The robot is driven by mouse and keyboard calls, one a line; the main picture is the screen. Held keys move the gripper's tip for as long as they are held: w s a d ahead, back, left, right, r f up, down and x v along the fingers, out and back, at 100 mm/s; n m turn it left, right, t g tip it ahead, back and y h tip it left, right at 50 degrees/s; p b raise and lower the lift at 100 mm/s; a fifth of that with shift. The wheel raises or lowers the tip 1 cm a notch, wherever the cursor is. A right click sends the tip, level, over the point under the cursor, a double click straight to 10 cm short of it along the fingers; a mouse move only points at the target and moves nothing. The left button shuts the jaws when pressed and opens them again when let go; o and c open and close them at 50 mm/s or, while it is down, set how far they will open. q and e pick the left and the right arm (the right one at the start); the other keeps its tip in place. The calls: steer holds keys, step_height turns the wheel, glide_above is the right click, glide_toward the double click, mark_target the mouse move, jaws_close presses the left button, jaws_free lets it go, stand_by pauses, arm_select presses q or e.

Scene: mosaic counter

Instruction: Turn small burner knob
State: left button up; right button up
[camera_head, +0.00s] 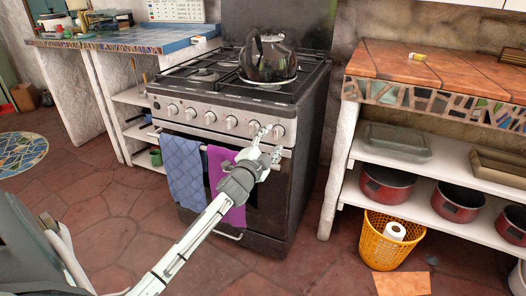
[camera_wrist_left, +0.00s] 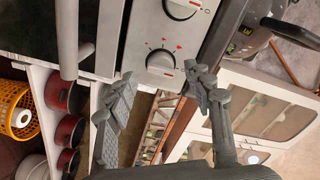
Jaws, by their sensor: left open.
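The stove (camera_head: 262,188) has a row of several round silver knobs along its front panel; which one is the small burner knob is not marked clearly enough to tell. My left gripper (camera_head: 269,143) is open in front of the right end of this row, close to the rightmost knob (camera_head: 278,132). In the left wrist view, an end knob (camera_wrist_left: 160,63) with red marks around it shows just beyond and between the open fingers (camera_wrist_left: 158,88). No contact with it is visible. A neighbouring knob (camera_wrist_left: 181,8) is cut by the top edge. My right gripper is out of view.
A dark kettle (camera_head: 268,60) stands on the hob. Blue (camera_head: 182,170) and purple (camera_head: 226,185) towels hang from the oven handle below the knobs. A tiled counter (camera_head: 440,75) with shelved red pots stands to the right; an orange basket (camera_head: 387,244) is on the floor.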

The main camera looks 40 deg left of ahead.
arm_select(q)
steer(key=v, duration=0.9)
steer(key=shift+d, duration=0.1)
steer(key=s+d+f+n+g, duration=0.35)
steer(key=s+f, duration=0.25)
steer(key=f, duration=0.5)
steer(key=s+d+f+n+g, duration=0.2)
steer(key=s+f+g, duration=0.3)
steer(key=f, duration=0.6)
steer(key=s+d+f+n+g+h, duration=0.1)
steer(key=s+d+f+g, duration=0.2)
steer(key=s, duration=0.4)
steer(key=s+d+f+n+g+h, duration=0.1)
steer(key=s+d+f+g, duration=0.2)
steer(key=s+d+f, duration=0.2)
steer(key=s+f, duration=0.3)
steer(key=shift+h, duration=0.4)
